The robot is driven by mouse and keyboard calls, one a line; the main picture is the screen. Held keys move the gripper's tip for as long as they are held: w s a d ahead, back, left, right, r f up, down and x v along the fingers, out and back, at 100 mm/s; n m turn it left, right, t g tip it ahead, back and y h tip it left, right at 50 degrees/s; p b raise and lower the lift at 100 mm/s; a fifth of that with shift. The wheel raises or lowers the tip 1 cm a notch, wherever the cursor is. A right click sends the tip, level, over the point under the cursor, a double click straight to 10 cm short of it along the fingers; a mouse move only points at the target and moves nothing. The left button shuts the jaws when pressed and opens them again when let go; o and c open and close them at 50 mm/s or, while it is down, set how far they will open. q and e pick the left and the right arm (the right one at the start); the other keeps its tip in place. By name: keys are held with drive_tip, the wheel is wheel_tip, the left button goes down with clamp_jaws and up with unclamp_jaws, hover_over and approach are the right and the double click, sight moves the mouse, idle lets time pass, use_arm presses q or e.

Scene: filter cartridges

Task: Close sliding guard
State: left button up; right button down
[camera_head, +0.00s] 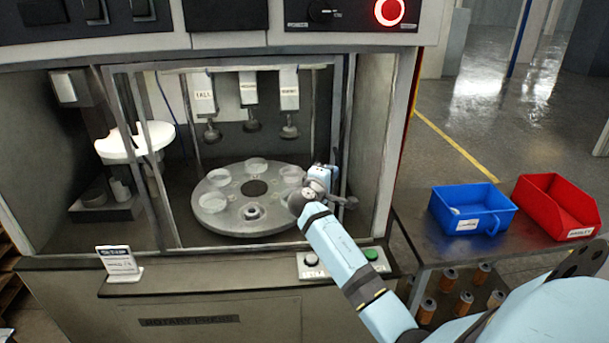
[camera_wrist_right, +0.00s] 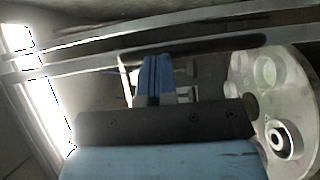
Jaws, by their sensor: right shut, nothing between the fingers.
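The sliding guard is a clear panel in a grey metal frame (camera_head: 340,120) at the front of the press opening. Its right upright stands beside my right gripper (camera_head: 328,176). In the wrist view, long metal bars (camera_wrist_right: 190,47) run across the top, close to the fingers of my right gripper (camera_wrist_right: 155,75). The right gripper is shut and empty, at the right side of the opening in front of the turntable. I cannot tell whether it touches the guard frame. My left gripper is not in view.
The round turntable (camera_head: 213,213) with several cups sits inside the press, below hanging press heads (camera_head: 250,125). A button box (camera_head: 312,265) and small sign (camera_head: 118,262) stand on the front ledge. Blue (camera_head: 472,207) and red (camera_head: 556,207) bins are on the right table.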

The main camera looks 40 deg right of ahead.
drive_tip(key=s+d, duration=0.2)
drive_tip(key=d, duration=0.1)
drive_tip(key=shift+s+d, duration=0.1)
idle(0.6)
